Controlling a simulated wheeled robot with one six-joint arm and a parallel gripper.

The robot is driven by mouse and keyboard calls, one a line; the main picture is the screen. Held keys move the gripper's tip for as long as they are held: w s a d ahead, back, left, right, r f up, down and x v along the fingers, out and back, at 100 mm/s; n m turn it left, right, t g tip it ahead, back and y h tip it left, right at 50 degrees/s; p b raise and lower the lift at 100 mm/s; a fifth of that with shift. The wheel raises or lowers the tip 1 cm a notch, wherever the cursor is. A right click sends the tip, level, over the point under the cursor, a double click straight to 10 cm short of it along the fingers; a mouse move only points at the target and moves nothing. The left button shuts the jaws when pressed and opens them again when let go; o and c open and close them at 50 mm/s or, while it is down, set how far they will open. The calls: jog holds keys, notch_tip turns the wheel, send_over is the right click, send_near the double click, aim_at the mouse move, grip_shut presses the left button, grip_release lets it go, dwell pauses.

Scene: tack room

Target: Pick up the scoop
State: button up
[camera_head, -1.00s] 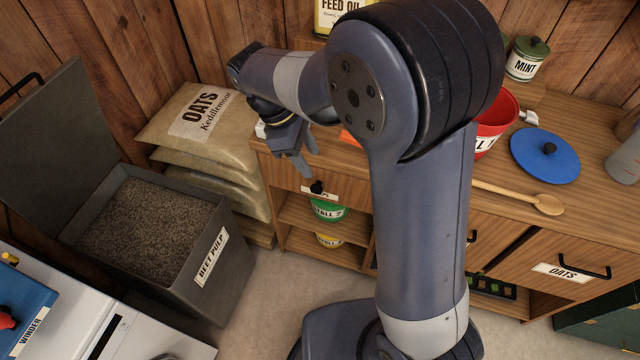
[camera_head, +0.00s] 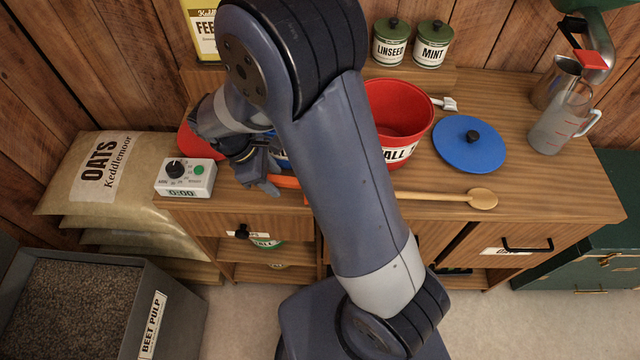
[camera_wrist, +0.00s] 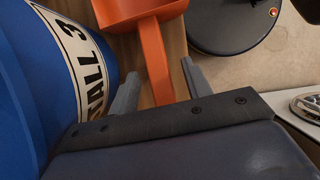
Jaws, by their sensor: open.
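The orange scoop (camera_wrist: 155,62) shows in the wrist view, its wide pan at the top and its handle running down between the two fingers. In the head view only a bit of the orange scoop (camera_head: 285,182) shows on the wooden counter, the rest hidden behind my arm. My gripper (camera_wrist: 158,88) is open, with one finger on each side of the handle. A gap shows on both sides, and nothing is gripped. In the head view my gripper (camera_head: 268,182) is low over the counter's front edge, pointing down.
A blue bucket marked STALL 3 (camera_wrist: 45,80) stands close left of the fingers in the wrist view. On the counter (camera_head: 560,195) are a white timer (camera_head: 186,178), a red bucket (camera_head: 400,105), a wooden spoon (camera_head: 482,198), a blue lid (camera_head: 470,145) and a clear jug (camera_head: 562,125).

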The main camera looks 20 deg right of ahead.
jog(key=shift+d+f, duration=0.2)
jog(key=shift+f, duration=0.3)
grip_shut()
